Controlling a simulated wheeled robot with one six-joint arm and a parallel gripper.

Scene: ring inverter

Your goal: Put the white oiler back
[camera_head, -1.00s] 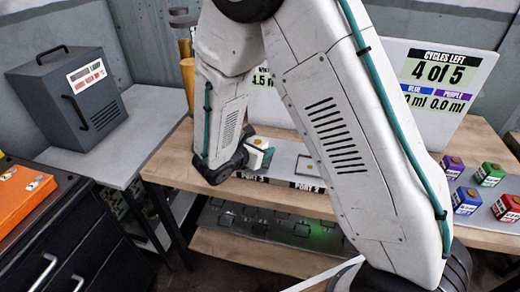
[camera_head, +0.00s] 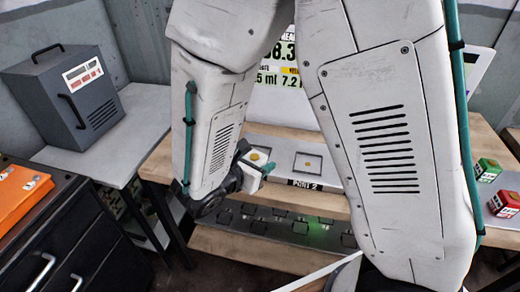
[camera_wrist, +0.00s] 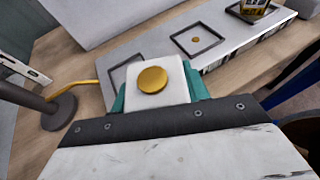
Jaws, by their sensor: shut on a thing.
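My gripper (camera_head: 258,170) is shut on a white oiler (camera_head: 257,158), a white block with a round gold cap. In the wrist view the oiler (camera_wrist: 153,90) sits between the teal fingers of my gripper (camera_wrist: 160,94), in front of a grey plate with square outlined ports. One empty port (camera_wrist: 198,39) with a small gold dot lies beyond it to the right, and another (camera_wrist: 127,72) is partly hidden behind the oiler. In the head view the oiler is near the plate's left end; I cannot tell whether it touches the plate.
Red (camera_head: 505,203) and green (camera_head: 487,169) blocks stand at the right of the wooden bench. A yellowish container (camera_wrist: 251,9) sits in a far port. A grey machine (camera_head: 68,100) stands on the left table. A display board (camera_head: 297,110) rises behind the plate.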

